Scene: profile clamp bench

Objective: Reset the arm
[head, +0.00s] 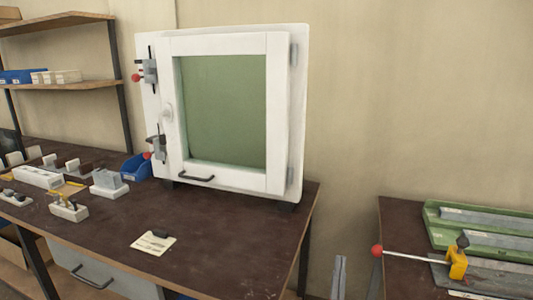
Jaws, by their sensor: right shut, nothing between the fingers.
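My right gripper (339,277) shows only as narrow grey fingers at the bottom edge, in the gap between the two benches. It is shut and empty, and it touches nothing that I can see. The rest of the right arm is out of the picture. My left gripper is not in view.
A white framed window unit (285,120) with clamps stands on the dark left bench (230,240). A yellow clamp (457,262) with a red-knobbed rod and a green tray (432,222) of metal profiles are on the right bench. A paper note (150,246) lies near the left bench's front.

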